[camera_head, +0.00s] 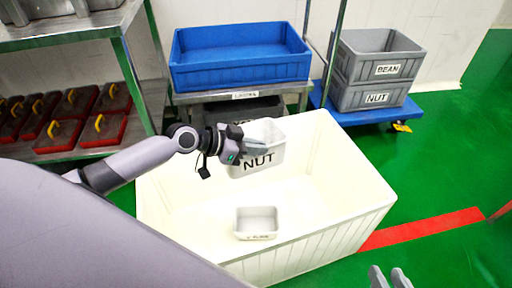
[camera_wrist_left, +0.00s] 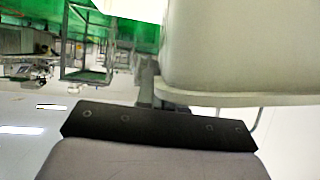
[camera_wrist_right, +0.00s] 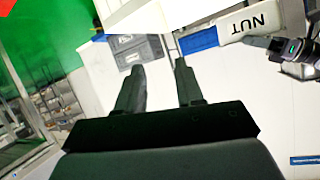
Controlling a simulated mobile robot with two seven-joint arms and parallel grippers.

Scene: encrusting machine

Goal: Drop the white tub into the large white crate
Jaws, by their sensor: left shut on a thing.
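The white tub (camera_head: 258,158), labelled NUT, hangs above the large white crate (camera_head: 330,190) toward its back wall. My left gripper (camera_head: 258,147) is shut on the tub's rim. In the left wrist view the tub (camera_wrist_left: 240,50) fills the upper right beside the gripper (camera_wrist_left: 150,85); the grasped edge is partly hidden. The tub (camera_wrist_right: 250,22) also shows in the right wrist view. My right gripper (camera_head: 390,278) is at the bottom right, outside the crate, with its fingers apart and nothing between them.
A small white container (camera_head: 256,223) lies inside the crate near its front wall. A blue bin (camera_head: 240,60) stands on a metal stand behind. Grey BEAN and NUT bins (camera_head: 375,70) sit on a blue cart at the back right. A shelf (camera_head: 80,35) with red trays is left.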

